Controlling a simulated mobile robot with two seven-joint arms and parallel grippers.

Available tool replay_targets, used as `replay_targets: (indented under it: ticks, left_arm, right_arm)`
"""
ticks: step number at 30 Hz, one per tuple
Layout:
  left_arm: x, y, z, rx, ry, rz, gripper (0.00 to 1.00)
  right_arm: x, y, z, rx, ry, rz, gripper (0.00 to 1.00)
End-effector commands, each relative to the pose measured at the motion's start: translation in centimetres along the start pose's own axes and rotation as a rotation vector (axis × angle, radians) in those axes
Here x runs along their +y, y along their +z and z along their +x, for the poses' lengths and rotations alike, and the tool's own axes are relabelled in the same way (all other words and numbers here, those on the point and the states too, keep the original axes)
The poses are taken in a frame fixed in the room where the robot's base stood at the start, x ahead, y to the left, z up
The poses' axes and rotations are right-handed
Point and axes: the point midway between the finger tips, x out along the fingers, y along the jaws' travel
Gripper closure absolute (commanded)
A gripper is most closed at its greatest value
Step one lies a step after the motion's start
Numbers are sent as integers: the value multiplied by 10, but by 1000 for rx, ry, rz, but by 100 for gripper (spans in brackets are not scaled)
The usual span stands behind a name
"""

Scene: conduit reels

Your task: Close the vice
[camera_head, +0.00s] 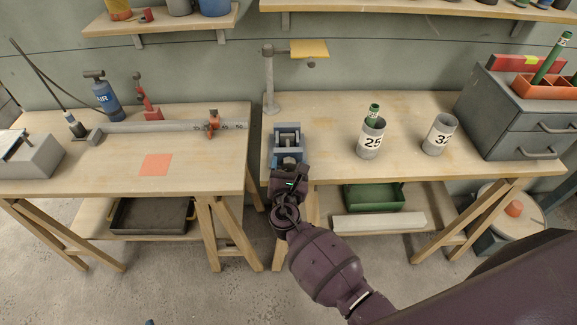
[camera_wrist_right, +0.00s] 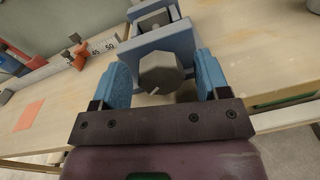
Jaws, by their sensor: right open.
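The vice (camera_head: 288,131) is blue with grey parts and sits at the left front edge of the right bench. In the right wrist view the vice (camera_wrist_right: 160,42) stands straight ahead, with a grey many-sided knob (camera_wrist_right: 160,74) on its near face. A gap shows between its jaws in the head view. My right gripper (camera_head: 288,163) is at the vice's front. In the right wrist view my right gripper (camera_wrist_right: 164,66) is open, its two blue fingers on either side of the knob, apart from it. My left gripper is not in view.
The bench top (camera_head: 330,105) behind and right of the vice is clear. A grey drawer cabinet (camera_head: 520,110) is at far right. A separate left bench (camera_head: 210,150) holds a long rail (camera_head: 170,126).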

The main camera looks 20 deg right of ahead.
Motion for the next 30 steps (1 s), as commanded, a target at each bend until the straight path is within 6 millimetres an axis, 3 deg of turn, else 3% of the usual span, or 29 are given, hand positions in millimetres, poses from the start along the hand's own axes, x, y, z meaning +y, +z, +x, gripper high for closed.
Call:
replay_targets:
  ticks: [1,10,14,22,30]
  left_arm:
    - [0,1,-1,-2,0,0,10]
    - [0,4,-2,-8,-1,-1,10]
    - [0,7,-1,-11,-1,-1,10]
    - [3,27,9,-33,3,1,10]
    - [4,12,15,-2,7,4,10]
  right_arm:
    - [0,0,0,0,0,0,34]
    - [0,0,0,0,0,0,80]
    - [-1,-1,0,2,-1,30,80]
    - [-2,-5,-1,24,-5,330,80]
    - [-1,-1,-1,32,-6,468,80]
